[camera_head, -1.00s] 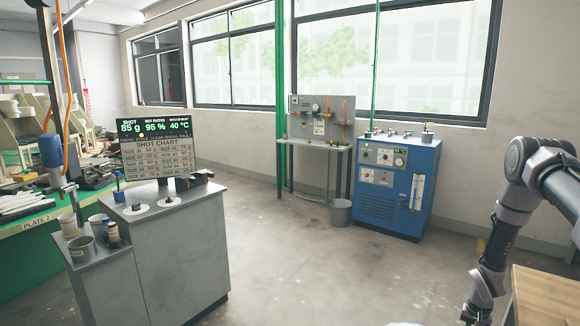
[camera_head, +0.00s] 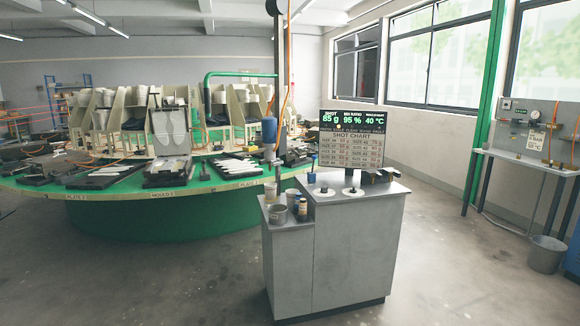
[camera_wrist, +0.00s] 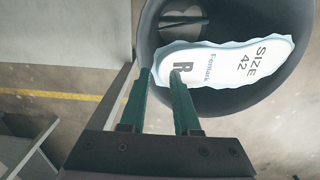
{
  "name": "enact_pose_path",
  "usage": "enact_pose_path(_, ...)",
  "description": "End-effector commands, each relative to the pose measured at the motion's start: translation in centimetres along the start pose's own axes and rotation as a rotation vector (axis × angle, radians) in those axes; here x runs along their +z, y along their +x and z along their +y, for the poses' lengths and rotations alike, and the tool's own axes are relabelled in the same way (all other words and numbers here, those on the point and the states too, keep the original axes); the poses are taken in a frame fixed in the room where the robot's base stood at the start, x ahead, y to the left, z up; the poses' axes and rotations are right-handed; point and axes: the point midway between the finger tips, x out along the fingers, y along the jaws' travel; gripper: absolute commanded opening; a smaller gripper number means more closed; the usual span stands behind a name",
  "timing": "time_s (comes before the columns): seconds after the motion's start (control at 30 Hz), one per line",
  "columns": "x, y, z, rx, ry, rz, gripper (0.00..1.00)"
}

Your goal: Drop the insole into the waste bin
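In the wrist view, a white insole (camera_wrist: 238,66) printed "SIZE 42" and "R", with a ragged pale edge, lies within the mouth of a round dark grey bin (camera_wrist: 151,35). I cannot tell whether it rests on the bottom. My gripper (camera_wrist: 159,73) is above the bin's near left rim, its two green fingers apart. The right finger covers part of the insole's left end. Nothing is clearly held between the fingers. A paler shape (camera_wrist: 184,22) shows deeper in the bin. My gripper is not in the head view.
In the head view, a grey cabinet (camera_head: 350,255) with a shot display (camera_head: 352,138) stands in front of a green carousel table (camera_head: 120,218) bearing moulds. A grey bucket (camera_head: 546,254) stands at right near a bench. Floor between is clear. A yellow floor line (camera_wrist: 60,95) shows in the wrist view.

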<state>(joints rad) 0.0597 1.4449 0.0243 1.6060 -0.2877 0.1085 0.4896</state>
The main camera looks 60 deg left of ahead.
Motion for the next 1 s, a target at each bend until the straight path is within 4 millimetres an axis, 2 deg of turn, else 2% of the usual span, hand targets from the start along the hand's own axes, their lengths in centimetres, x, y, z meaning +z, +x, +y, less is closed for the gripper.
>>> enact_pose_path(0.3, 0.0, 0.0, 0.0, 0.000, 0.000, 0.000, 0.47)
enact_pose_path(0.43, -0.1, -0.8, 0.0, 0.000, 0.000, 0.001, 0.47)
enact_pose_path(0.57, -0.1, -2.9, 0.0, -0.001, 0.001, 0.002, 0.47)
enact_pose_path(0.8, -0.1, -7.8, 0.0, 0.000, 0.001, 0.001, 0.47)
enact_pose_path(1.0, -0.1, -10.2, 0.0, -0.001, 0.000, 0.001, 0.47)
